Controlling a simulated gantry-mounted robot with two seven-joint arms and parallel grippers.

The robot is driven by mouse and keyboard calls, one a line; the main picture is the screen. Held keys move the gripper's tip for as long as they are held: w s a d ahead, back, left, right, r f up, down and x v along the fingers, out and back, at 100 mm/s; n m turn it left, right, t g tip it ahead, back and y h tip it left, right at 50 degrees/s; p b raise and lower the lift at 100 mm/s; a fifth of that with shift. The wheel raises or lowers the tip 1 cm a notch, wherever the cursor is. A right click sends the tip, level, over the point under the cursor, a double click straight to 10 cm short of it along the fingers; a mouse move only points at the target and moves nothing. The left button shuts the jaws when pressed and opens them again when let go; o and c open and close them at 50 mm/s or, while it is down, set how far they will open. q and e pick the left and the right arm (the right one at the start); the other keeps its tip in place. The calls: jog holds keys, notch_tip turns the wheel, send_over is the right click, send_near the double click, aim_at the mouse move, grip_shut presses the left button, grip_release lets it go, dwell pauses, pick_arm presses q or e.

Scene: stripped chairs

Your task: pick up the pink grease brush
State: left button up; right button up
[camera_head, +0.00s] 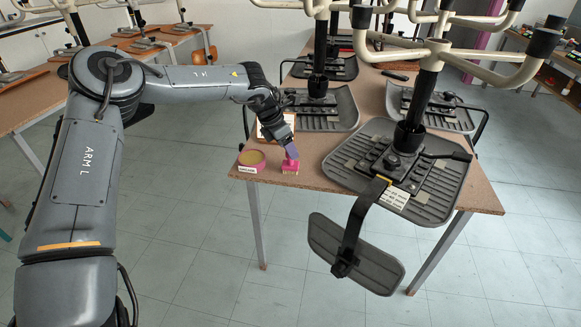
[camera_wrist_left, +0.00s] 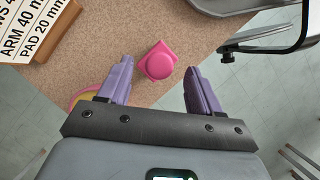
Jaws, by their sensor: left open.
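The pink grease brush (camera_head: 290,167) stands near the front edge of the wooden table, with a paler part at its base. In the left wrist view the brush (camera_wrist_left: 158,60) shows from above as a pink knob on a squarish base. My left gripper (camera_head: 291,151), with purple fingers, points down just over it in the head view. In the left wrist view the left gripper (camera_wrist_left: 159,70) is open, and the brush lies between and slightly beyond the fingertips, with a gap on both sides. My right gripper is in neither view.
A lettered sign (camera_wrist_left: 38,22) stands behind. An upturned chair (camera_head: 400,170) with a grey seat lies on the table to the right, its backrest hanging past the front edge.

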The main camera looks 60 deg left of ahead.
pick_arm(q)
jog(key=x, duration=0.1)
jog(key=b+x, duration=0.1)
jog(key=x, duration=0.1)
jog(key=shift+s+a+f, duration=0.1)
jog(key=shift+s, duration=0.25)
jog(key=shift+w+f+b, duration=0.3)
jog(key=shift+f+b, duration=0.05)
jog(key=shift+f, duration=0.15)
jog(key=c, duration=1.1)
jog(key=shift+r+p, duration=2.15)
jog(key=shift+r, duration=2.95)
